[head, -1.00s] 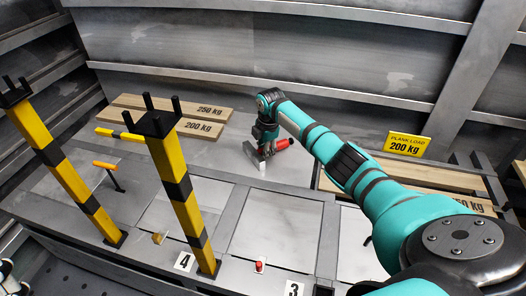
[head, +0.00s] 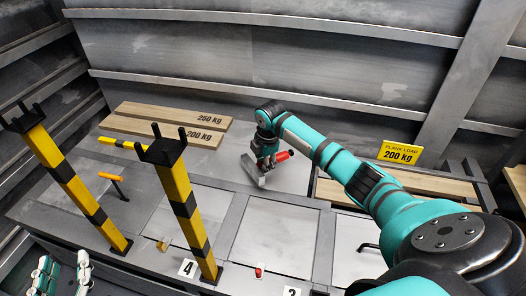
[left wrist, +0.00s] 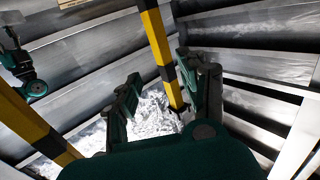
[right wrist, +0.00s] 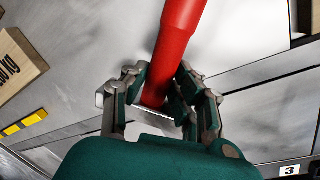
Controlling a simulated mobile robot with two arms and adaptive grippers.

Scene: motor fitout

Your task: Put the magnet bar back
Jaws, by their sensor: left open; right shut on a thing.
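My right gripper (head: 266,157) is shut on a red handle, which I take as the magnet bar (head: 283,156). A grey, plate-like piece shows beside the fingers, and I cannot tell whether it belongs to the bar. In the right wrist view the red handle (right wrist: 178,50) passes between the fingers, its lower end hidden by them. The gripper is over the grey deck, near the hatch panels. My left gripper (left wrist: 166,82) is open and empty in its wrist view, pointing towards a yellow-black post and a shiny, crumpled metal heap (left wrist: 155,115).
Two yellow-black posts (head: 178,190) with forked tops stand at the left. Wooden planks marked 250 kg and 200 kg (head: 170,120) lie at the back left. More planks (head: 430,184) lie at right by a yellow sign (head: 398,152). A small red knob (head: 259,271) is in front.

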